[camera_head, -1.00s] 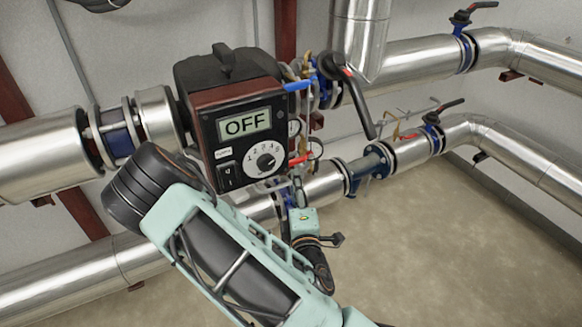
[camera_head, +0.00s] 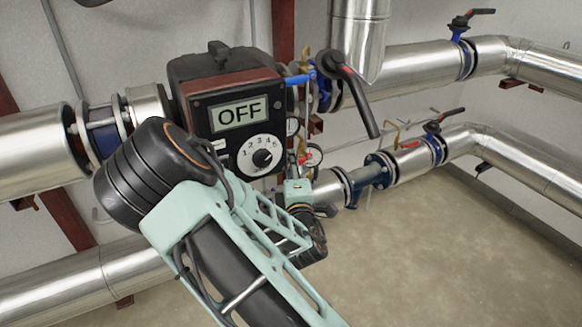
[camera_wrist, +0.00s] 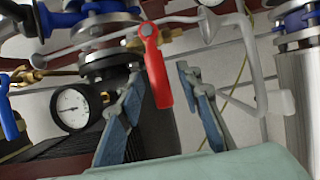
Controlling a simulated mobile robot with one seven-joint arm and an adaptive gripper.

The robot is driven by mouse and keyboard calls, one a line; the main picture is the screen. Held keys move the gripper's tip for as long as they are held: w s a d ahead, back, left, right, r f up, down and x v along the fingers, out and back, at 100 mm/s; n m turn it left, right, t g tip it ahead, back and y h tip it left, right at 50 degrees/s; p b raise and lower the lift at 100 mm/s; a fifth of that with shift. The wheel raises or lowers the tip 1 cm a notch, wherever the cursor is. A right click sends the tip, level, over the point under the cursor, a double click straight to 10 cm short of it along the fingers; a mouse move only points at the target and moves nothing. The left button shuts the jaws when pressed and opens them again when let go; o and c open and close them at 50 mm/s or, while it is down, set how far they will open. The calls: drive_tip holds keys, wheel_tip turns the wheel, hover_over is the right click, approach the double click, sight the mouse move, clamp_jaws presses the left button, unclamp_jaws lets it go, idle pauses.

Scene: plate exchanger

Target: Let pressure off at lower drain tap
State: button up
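A tap with a red lever handle (camera_wrist: 157,75) shows in the wrist view, its lever hanging down from a brass body. A small red part, likely this handle (camera_head: 304,158), shows in the head view below and right of the display box. My gripper (camera_wrist: 165,85) is open, with one blue-grey finger left of the red lever and one right. The lever appears between the fingers in the picture; I cannot tell how far beyond them it lies, and no contact is clear. In the head view my fingers are hard to make out near the pipework.
A pressure gauge (camera_wrist: 72,108) sits left of the fingers. A bent grey rod (camera_wrist: 258,70) hangs at the right. A blue handle (camera_wrist: 8,110) is at the far left. The control box (camera_head: 235,115) reads OFF. A black lever (camera_head: 352,90) and large silver pipes (camera_head: 415,62) surround the area.

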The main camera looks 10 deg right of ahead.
drive_tip(key=shift+w, duration=0.2)
drive_tip(key=shift+c, duration=0.2)
clamp_jaws()
drive_tip(key=shift+f, duration=0.1)
